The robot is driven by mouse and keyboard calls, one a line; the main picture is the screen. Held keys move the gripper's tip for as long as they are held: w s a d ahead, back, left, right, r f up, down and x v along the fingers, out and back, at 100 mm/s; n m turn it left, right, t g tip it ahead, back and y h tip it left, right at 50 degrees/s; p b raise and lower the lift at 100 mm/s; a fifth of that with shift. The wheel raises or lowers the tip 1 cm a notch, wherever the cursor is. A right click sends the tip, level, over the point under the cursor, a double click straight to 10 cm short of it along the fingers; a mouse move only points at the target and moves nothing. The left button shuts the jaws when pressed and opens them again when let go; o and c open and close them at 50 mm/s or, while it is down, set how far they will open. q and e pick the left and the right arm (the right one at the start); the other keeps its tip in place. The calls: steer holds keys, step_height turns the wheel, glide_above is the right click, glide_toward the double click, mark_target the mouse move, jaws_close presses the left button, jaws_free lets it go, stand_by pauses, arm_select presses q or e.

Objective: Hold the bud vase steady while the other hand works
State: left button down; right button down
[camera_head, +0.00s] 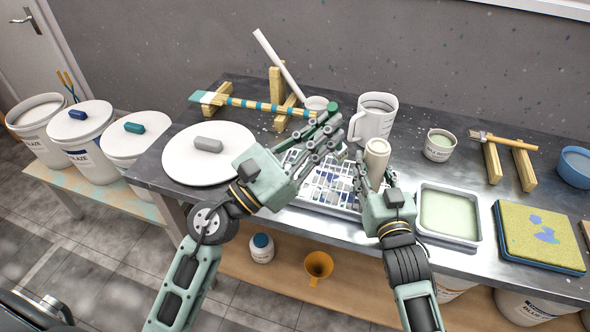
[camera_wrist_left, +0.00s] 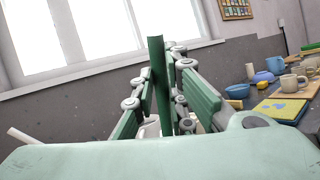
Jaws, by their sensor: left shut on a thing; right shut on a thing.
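The bud vase (camera_head: 377,150), a small pale tan piece, stands up between the fingers of my right gripper (camera_head: 374,172), which is shut on it at the right end of the grid tray (camera_head: 318,202). My left gripper (camera_head: 326,136) is just left of the vase, above the tray, and apart from the vase. It is shut on a slim dark green tool (camera_head: 333,107). In the left wrist view the tool (camera_wrist_left: 157,72) stands upright between the finger pads of my left gripper (camera_wrist_left: 168,85). The tool's lower end is hidden. Fingers hide part of the vase.
A grey-white pitcher (camera_head: 373,118) stands close behind the vase. A white round lid (camera_head: 197,154) lies left, a shallow glaze tray (camera_head: 450,214) and yellow sponge (camera_head: 543,238) right. A brush lies across wooden rests (camera_head: 284,113). A small glaze pot (camera_head: 439,146) stands at back right.

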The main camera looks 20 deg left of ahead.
mark_target(328, 113)
arm_select(q)
steer(key=r+m+g+h, duration=0.1)
steer(key=r+h, duration=0.1)
steer(key=r, duration=0.1)
steer(key=w+d+r+m+g+h, duration=0.1)
steer(key=r, duration=0.2)
steer(key=d+r+m+g+h, duration=0.1)
steer(key=r+h, duration=0.1)
steer(key=r, duration=0.1)
steer(key=shift+w+d+r+h, duration=0.1)
steer(key=shift+w+r+h, duration=0.15)
steer(key=shift+r+h, duration=0.1)
step_height(328, 113, down, 5)
steer(key=shift+r, duration=0.1)
steer(key=shift+w+d, duration=0.3)
steer(key=shift+d, duration=0.35)
steer(key=shift+w+d, duration=0.35)
steer(key=shift+d, duration=0.35)
steer(key=shift+w+d, duration=0.3)
steer(key=shift+d, duration=0.35)
steer(key=shift+f, duration=1.05)
